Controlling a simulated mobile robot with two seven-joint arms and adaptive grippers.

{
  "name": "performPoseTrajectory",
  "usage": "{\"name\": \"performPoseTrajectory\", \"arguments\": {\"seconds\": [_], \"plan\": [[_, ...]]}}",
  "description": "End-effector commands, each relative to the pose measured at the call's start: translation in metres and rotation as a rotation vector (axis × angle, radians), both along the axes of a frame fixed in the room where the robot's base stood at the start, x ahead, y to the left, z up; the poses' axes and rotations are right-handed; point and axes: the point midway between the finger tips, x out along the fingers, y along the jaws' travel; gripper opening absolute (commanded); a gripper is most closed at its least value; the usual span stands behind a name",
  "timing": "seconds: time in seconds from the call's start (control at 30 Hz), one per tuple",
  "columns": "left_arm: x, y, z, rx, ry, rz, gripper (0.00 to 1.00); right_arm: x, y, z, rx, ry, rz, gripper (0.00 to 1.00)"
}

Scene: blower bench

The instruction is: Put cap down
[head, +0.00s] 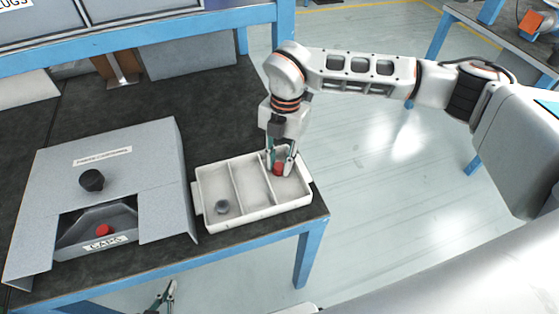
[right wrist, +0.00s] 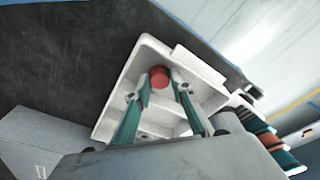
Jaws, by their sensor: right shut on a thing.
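My right gripper (head: 280,168) reaches down into the right compartment of the white three-part tray (head: 250,224). It is shut on a red cap (head: 278,170), held between its fingertips at that compartment. In the right wrist view the red cap (right wrist: 159,76) shows at the fingertips, inside the tray walls (right wrist: 105,122). I cannot tell whether the cap touches the tray floor. My left gripper (head: 163,294) is at the bottom edge of the head view, in front of the bench, with its fingers apart and nothing seen between them.
A grey part (head: 222,207) lies in the tray's left compartment; the middle one is empty. A grey bin (head: 165,185) labelled CAPS stands left of the tray, with another red cap (head: 104,230) in its opening and a black knob (head: 91,180) on its sloping top. Dark bench surface behind the tray is clear.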

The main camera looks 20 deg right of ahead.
Motion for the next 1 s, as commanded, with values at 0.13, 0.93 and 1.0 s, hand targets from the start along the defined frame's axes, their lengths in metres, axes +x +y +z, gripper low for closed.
{"name": "performPoseTrajectory", "arguments": {"seconds": [0.13,0.93,1.0], "plan": [[0.000,0.000,0.000,0.000,-0.001,0.000,0.00,0.000,0.000,-0.002,-0.001,0.001,0.000,0.29],[0.001,-0.003,0.008,-0.010,-0.004,0.000,0.00,0.009,-0.008,0.080,-0.001,-0.005,0.000,0.29],[-0.001,-0.003,0.007,-0.011,0.001,0.000,0.00,0.010,-0.010,0.092,-0.001,-0.003,0.000,0.29]]}}
